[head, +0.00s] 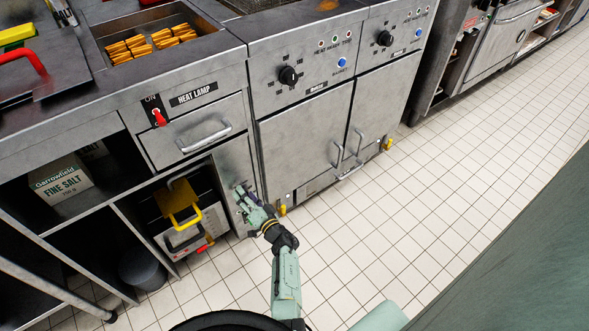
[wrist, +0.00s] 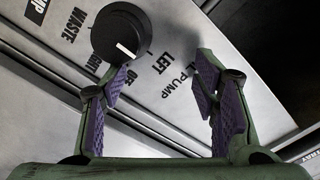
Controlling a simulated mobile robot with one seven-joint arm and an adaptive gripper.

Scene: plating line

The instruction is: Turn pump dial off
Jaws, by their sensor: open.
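The pump dial (wrist: 118,30) is a round black knob with a white pointer line, on a grey metal panel at the upper left of the wrist view. Its pointer slants to the lower right, roughly toward the LEFT label. WASTE and a partly covered label also stand around it. My gripper (wrist: 165,68) is open and empty. Its left finger's tip overlaps the dial's lower edge in the picture; I cannot tell if they touch. The dial is not between the fingers. In the head view my gripper (head: 247,200) is low in front of the narrow cabinet panel, and the dial cannot be made out.
A fryer unit with a black knob (head: 288,75) stands to the right of the panel. A pull-out filter unit with a yellow handle (head: 178,202) sits in the bay to the left. A drawer handle (head: 205,136) sticks out above. The tiled floor (head: 430,220) is clear at right.

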